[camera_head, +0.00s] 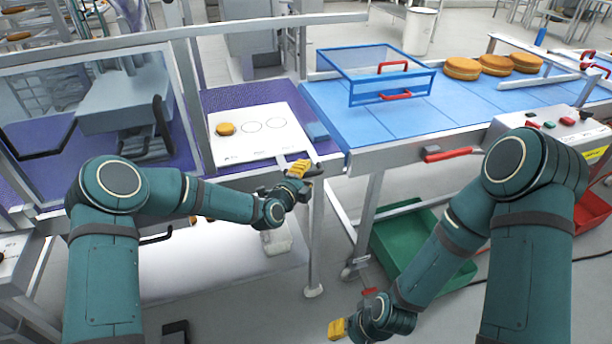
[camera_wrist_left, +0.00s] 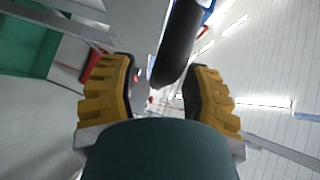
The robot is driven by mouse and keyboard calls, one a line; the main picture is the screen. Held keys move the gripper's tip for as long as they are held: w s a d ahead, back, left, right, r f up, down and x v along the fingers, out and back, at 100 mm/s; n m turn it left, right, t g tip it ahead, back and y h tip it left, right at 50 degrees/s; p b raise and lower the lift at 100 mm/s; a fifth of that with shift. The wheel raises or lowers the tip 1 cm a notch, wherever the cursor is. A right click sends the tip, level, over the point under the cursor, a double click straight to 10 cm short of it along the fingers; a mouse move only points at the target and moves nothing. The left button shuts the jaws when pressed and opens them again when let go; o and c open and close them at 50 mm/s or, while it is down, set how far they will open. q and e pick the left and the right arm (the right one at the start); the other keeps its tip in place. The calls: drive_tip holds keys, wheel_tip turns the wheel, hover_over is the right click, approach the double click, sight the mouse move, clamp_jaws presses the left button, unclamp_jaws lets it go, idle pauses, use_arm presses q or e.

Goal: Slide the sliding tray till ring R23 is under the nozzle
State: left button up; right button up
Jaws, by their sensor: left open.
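The sliding tray (camera_head: 235,151) is a white plate on a purple bed. A round brown bun (camera_head: 227,129) lies at its left, beside two empty printed rings, the middle ring (camera_head: 251,127) and the right ring (camera_head: 275,123). Labels are too small to read. A machine head (camera_head: 125,100) stands behind the clear guard at left; I cannot make out its nozzle. My left gripper (camera_head: 299,168) is open at the tray's front right corner. In the left wrist view a dark rounded bar (camera_wrist_left: 178,45), apparently a handle, reaches between its fingers (camera_wrist_left: 160,95). My right gripper (camera_head: 338,328) hangs low over the floor.
A blue conveyor (camera_head: 440,130) at right carries several filled rounds (camera_head: 462,69) and a blue-framed clear guard (camera_head: 375,72) with red handles. A green bin (camera_head: 425,240) stands under it. Metal posts and rails frame the left machine.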

use_arm(q)
drive_tip(key=shift+w+d, duration=0.2)
drive_tip(key=shift+w, duration=0.15)
clamp_jaws()
drive_tip(key=shift+s+a, duration=0.15)
